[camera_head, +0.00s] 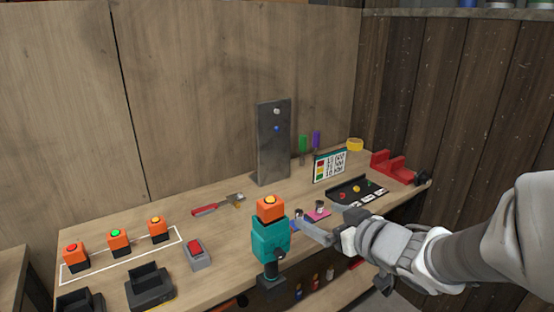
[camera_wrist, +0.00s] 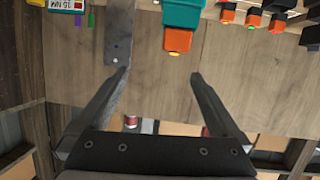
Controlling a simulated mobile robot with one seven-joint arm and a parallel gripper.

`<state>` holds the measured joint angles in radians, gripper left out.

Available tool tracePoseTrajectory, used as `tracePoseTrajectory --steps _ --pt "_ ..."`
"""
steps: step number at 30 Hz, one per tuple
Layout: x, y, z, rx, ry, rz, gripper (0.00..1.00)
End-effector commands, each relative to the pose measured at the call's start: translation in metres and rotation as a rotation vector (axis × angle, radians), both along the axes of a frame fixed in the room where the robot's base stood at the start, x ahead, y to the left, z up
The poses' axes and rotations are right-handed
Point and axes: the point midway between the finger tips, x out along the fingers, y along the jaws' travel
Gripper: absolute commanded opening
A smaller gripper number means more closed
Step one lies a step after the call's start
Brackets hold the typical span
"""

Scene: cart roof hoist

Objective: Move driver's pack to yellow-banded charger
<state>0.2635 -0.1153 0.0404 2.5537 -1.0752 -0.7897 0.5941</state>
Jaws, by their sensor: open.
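The driver (camera_head: 271,240) stands upright near the bench's front edge, with a teal body and dark lower part. Its orange pack (camera_head: 270,209) sits on top with a yellow-orange button. In the wrist view the driver (camera_wrist: 184,14) and pack (camera_wrist: 178,41) appear inverted beyond my fingers. My gripper (camera_head: 308,232) is open and empty, just right of the driver and apart from it; its spread fingers show in the wrist view (camera_wrist: 160,76). Two empty black cradles (camera_head: 150,289) (camera_head: 80,301) at front left look like chargers.
Three orange packs with red (camera_head: 75,254), green (camera_head: 118,240) and yellow (camera_head: 157,227) buttons stand by a white outline. A grey box with a red switch (camera_head: 197,254) lies nearby. A tall grey panel (camera_head: 273,142), black tray (camera_head: 357,191) and red stand (camera_head: 394,167) occupy the back and right.

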Motion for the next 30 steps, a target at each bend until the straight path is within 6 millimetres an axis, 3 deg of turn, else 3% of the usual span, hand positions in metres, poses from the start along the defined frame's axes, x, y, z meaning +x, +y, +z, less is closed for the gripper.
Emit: tracePoseTrajectory --steps 8,24,30 --pt "-0.001 0.020 -0.009 0.061 0.005 0.088 1.00" --pt "0.077 0.073 -0.040 0.059 0.005 0.085 1.00" --pt "0.089 0.081 -0.043 0.058 0.003 0.084 1.00"
